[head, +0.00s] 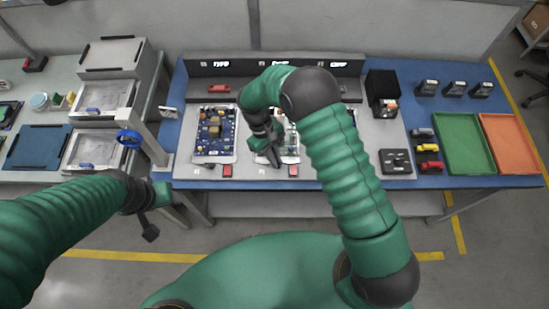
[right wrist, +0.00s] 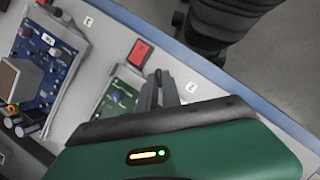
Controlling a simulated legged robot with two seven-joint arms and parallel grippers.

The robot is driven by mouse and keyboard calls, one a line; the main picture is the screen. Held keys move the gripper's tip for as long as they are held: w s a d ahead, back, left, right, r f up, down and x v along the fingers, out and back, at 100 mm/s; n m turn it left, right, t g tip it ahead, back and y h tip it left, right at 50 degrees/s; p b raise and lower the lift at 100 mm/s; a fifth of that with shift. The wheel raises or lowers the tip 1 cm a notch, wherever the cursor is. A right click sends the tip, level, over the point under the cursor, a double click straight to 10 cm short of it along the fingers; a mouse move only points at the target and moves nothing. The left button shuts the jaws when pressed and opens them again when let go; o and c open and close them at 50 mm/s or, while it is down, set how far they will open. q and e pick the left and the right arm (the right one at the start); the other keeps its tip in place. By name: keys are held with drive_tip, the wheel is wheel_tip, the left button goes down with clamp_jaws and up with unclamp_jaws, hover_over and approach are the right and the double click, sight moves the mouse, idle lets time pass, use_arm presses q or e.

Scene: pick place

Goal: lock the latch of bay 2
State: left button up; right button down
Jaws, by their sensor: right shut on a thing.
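Bay 2 (head: 262,171) is the middle place on the grey fixture panel, and a green circuit board (head: 291,147) lies there, partly covered by my right arm. My right gripper (head: 276,163) points down at the front part of this bay. In the right wrist view its fingers (right wrist: 158,82) are together beside the green board (right wrist: 122,92) and the small label (right wrist: 191,87). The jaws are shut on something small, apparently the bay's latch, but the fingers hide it. My left gripper (head: 150,232) hangs in front of the benches, away from the fixture; its jaw opening is unclear.
A blue circuit board (head: 214,132) sits in the bay to the left, with a red block (head: 227,170) at its front.

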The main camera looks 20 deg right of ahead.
drive_tip(key=m, duration=0.1)
drive_tip(key=m+y, duration=0.1)
drive_tip(key=m, duration=0.2)
drive_tip(key=shift+w+d+m+y, duration=0.1)
drive_tip(key=shift+d+m+y, duration=0.2)
drive_tip(key=shift+y, duration=0.1)
drive_tip(key=m, duration=0.2)
drive_tip(key=m+y+p, duration=0.1)
drive_tip(key=m, duration=0.1)
drive_tip(key=shift+d+y, duration=0.15)
drive_tip(key=shift+y, duration=0.15)
drive_tip(key=shift+m, duration=0.3)
drive_tip(key=c, duration=1.5)
unclamp_jaws()
drive_tip(key=shift+c, duration=0.2)
drive_tip(key=shift+r, duration=0.1)
drive_tip(key=b+v, duration=0.1)
drive_tip(key=v, duration=1.5)
drive_tip(key=shift+w+r, duration=0.2)
drive_tip(key=shift+w, duration=0.2)
